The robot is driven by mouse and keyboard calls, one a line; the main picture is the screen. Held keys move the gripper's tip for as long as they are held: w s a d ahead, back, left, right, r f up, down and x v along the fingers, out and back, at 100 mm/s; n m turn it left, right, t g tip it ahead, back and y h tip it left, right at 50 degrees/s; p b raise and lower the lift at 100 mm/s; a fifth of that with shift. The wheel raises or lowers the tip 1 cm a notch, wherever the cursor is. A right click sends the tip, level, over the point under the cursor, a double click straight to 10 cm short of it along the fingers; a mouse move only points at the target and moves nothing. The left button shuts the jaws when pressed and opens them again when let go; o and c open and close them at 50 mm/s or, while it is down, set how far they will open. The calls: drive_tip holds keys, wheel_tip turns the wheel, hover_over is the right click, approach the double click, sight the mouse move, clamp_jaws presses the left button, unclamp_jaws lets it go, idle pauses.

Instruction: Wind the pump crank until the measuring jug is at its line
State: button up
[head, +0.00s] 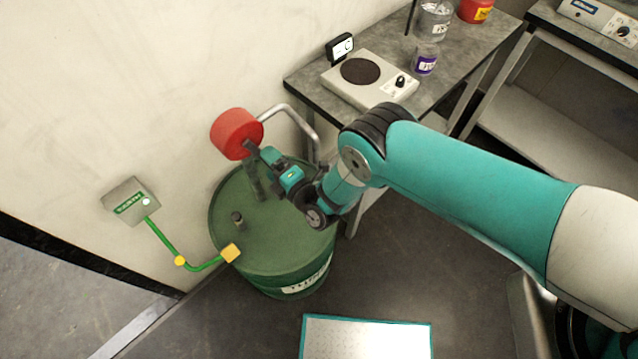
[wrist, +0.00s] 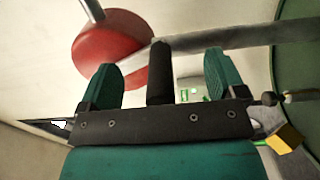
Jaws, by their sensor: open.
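The pump on the green drum (head: 275,225) has a red round body (head: 236,133), also large in the wrist view (wrist: 112,48), and a bent grey spout pipe (head: 298,122). My gripper (head: 268,162) is at the pump, beside the red body. In the wrist view its two teal fingers (wrist: 163,76) are apart, with the black crank handle (wrist: 160,72) standing between them. Gaps show on both sides of the handle. The grey crank arm (wrist: 235,38) runs right behind it. I cannot make out the measuring jug under the spout; my arm covers part of that area.
A grey bench (head: 390,75) behind the drum holds a hotplate (head: 370,80), a small purple-labelled jar (head: 425,62), a clear labelled vessel (head: 436,20) and a red tub (head: 475,10). A green earthing cable joins a wall box (head: 130,202) to a yellow clamp (head: 230,253) on the drum.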

drive_tip(key=p, duration=0.3)
drive_tip(key=shift+s+d+r, duration=0.25)
drive_tip(key=shift+s+d, duration=0.05)
drive_tip(key=shift+d, duration=0.05)
drive_tip(key=p+v, duration=0.2)
drive_tip(key=p, duration=0.2)
drive_tip(key=shift+f+p+v, duration=0.1)
drive_tip(key=shift+p+v, duration=0.6)
drive_tip(key=shift+v, duration=0.55)
drive_tip(key=shift+f+p+v, duration=0.15)
drive_tip(key=shift+p+v, duration=0.5)
drive_tip(key=shift+v, duration=0.65)
